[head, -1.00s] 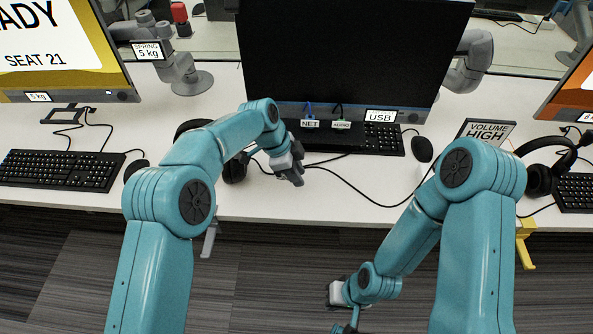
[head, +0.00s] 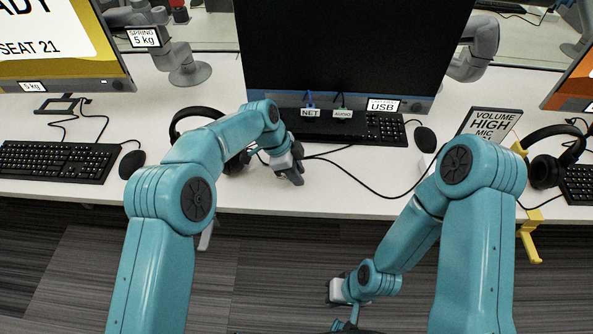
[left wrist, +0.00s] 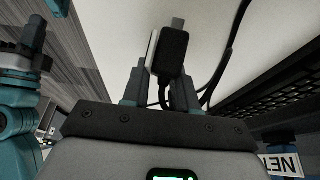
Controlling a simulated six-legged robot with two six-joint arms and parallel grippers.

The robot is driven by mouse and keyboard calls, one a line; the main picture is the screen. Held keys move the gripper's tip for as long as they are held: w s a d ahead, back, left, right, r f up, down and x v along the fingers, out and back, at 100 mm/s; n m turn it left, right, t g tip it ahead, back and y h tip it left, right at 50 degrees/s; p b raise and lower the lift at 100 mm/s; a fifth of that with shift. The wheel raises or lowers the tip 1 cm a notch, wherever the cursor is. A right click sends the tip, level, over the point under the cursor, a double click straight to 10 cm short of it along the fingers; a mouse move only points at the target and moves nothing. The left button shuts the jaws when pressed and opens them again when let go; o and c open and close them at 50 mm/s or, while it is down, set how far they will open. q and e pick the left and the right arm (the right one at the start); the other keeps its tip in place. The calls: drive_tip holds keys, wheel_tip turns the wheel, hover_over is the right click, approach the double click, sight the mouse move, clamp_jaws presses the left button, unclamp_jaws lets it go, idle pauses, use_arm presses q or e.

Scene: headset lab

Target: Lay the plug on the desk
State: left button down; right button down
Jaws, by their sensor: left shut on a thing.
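The plug (left wrist: 172,50) is a small black block with a metal tip, seen in the left wrist view between my left gripper's fingers. My left gripper (head: 294,178) is shut on it, over the front part of the white desk (head: 262,201). In the head view the gripper hides the plug. In the left wrist view the plug is close over the desk surface; I cannot tell whether it touches. A dark cable runs beside it. My right gripper (head: 337,291) hangs low in front of the desk, over the floor; its jaws are unclear.
A black headset (head: 190,112) lies just left of my left gripper, partly behind my arm. A keyboard (head: 385,126) and mouse (head: 425,138) sit behind and right. A volume sign (head: 490,122) and another headset (head: 545,170) stand farther right. Cables cross the desk.

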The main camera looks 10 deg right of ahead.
use_arm(q)
drive_tip(key=c, duration=0.8)
unclamp_jaws()
drive_tip(key=p+v, duration=0.2)
drive_tip(key=v, duration=0.5)
drive_tip(key=d+p+v, duration=0.1)
drive_tip(key=p+v, duration=0.2)
drive_tip(key=v, duration=0.4)
drive_tip(key=d+r+p+v, duration=0.1)
drive_tip(key=p+v, duration=0.1)
drive_tip(key=v, duration=0.6)
drive_tip(key=shift+s, duration=0.25)
drive_tip(key=shift+f, duration=0.15)
drive_tip(key=shift+s, duration=0.1)
